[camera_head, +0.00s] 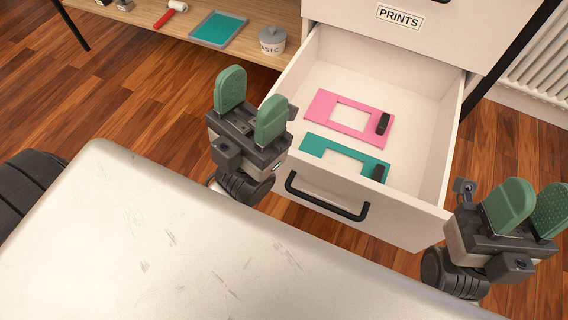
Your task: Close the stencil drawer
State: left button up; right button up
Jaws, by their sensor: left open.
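The stencil drawer (350,197) is a white drawer pulled out of the cabinet, with a black bar handle (327,201) on its front. Inside lie a pink stencil (325,105) and a teal stencil (313,143), each a flat frame with a black piece at its right end. My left gripper (250,102), with green finger pads, is open and empty at the drawer's left side, above and left of the handle. My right gripper (524,210) is beyond the drawer's front right corner, its green pads apart and nothing seen between them.
Above the open drawer is a shut drawer front labelled PRINTS (398,17). A wooden shelf (262,54) at the back left holds a paste pot (272,41), a teal tray (218,28) and a red-handled roller (170,14). A radiator (535,65) stands at the right.

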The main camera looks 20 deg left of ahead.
aim_at(424, 94)
jog(key=k+j, duration=0.15)
jog(key=j, duration=0.15)
jog(key=j+z, duration=1.05)
jog(key=z, duration=0.15)
jog(key=k+l, duration=0.05)
